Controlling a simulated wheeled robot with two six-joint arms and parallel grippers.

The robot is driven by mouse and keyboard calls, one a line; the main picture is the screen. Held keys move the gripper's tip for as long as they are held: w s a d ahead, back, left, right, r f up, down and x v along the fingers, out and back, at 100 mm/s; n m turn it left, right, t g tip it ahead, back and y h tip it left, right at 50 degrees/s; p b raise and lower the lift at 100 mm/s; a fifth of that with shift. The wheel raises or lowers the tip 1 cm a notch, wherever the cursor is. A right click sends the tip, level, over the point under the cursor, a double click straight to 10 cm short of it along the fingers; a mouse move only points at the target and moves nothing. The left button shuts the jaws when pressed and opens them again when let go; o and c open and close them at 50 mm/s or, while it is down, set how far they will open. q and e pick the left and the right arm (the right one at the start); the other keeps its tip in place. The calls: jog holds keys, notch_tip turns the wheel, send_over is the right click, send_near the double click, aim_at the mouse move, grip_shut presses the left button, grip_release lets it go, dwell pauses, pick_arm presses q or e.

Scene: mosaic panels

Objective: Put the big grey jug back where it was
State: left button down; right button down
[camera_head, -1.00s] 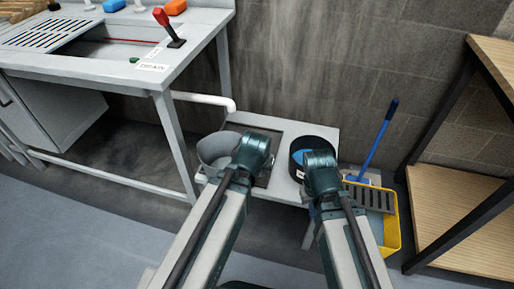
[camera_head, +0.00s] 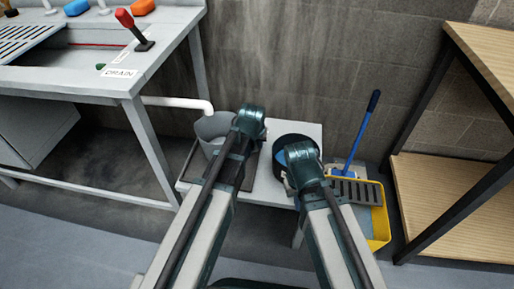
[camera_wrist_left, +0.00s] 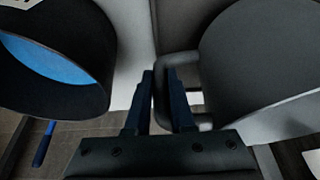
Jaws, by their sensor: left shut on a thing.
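The big grey jug (camera_head: 208,130) is an open, round vessel just below the end of the white pipe, over a dark square area (camera_head: 190,168) on the low white table. I cannot tell whether its base touches. My left gripper (camera_head: 243,150) is at the jug's right side. In the left wrist view its fingers (camera_wrist_left: 163,100) are closed on the jug's handle, with the jug's grey wall (camera_wrist_left: 255,65) to the right. My right gripper (camera_head: 308,182) is near a black bucket (camera_head: 283,143) with blue inside; its fingers are hidden by the arm. The bucket also shows in the left wrist view (camera_wrist_left: 60,85).
The white pipe (camera_head: 175,102) comes from the sink bench (camera_head: 135,82) at the left, close above the jug. A yellow mop bucket (camera_head: 378,225) and blue-handled brush (camera_head: 362,135) stand right of the low table (camera_head: 265,190). A wooden shelf (camera_head: 440,195) is further right.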

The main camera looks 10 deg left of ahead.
pick_arm(q)
jog(key=b+x, duration=0.3)
jog(key=x, duration=0.1)
jog(key=shift+s+d+f+b, duration=0.15)
jog(key=shift+s+b, duration=0.1)
jog(key=shift+b, duration=0.15)
jog(key=c, duration=1.2)
grip_release()
jog(key=shift+c, duration=0.2)
jog(key=o, duration=0.5)
jog(key=p+v, duration=1.1)
jog(key=v, duration=0.1)
jog(key=shift+r, duration=0.2)
